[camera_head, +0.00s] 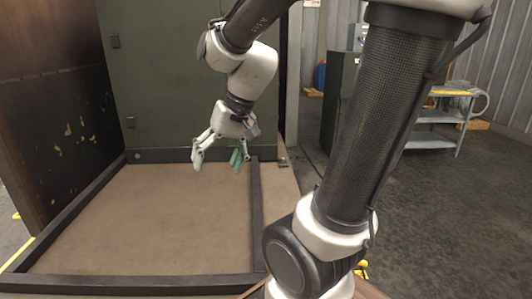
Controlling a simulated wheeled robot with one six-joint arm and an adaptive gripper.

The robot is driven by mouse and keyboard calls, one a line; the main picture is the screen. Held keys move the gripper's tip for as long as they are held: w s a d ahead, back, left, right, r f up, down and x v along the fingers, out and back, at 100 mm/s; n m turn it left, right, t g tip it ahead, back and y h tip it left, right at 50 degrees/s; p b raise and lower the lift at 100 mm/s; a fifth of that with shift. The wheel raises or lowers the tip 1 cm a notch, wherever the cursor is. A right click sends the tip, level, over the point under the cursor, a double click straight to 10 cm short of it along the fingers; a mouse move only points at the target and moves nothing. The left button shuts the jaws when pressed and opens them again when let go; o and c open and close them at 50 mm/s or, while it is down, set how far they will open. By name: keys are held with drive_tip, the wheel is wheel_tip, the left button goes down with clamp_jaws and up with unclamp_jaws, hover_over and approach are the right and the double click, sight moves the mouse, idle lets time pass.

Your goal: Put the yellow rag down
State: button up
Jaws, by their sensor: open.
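My gripper (220,160) is open, pointing down above the brown floor panel of a dark-framed bay. Its fingers are spread apart, with nothing clearly held between them. A green patch shows at the right finger; I cannot tell whether it is a finger pad or something else. I cannot make out a yellow rag for certain. A small yellow bit (361,268) shows beside the lower part of my arm at the bottom, mostly hidden, and I cannot tell what it is.
The brown panel (150,215) is bare inside its dark raised frame (257,215). A tall green wall (180,70) stands behind it and a rusty dark panel (50,100) at the left. A grey-blue cart (432,117) stands at the back right. Open floor lies at the right.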

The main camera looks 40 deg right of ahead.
drive_tip(key=s+d+r+n+t+h, duration=0.1)
drive_tip(key=s+d+r+n+h, duration=0.1)
drive_tip(key=s+d, duration=0.4)
drive_tip(key=s+r+h, duration=0.1)
drive_tip(key=s, duration=0.3)
drive_tip(key=shift+d+r+n, duration=0.25)
drive_tip(key=shift+r+n, duration=0.05)
drive_tip(key=shift+r, duration=0.05)
drive_tip(key=shift+o, duration=0.5)
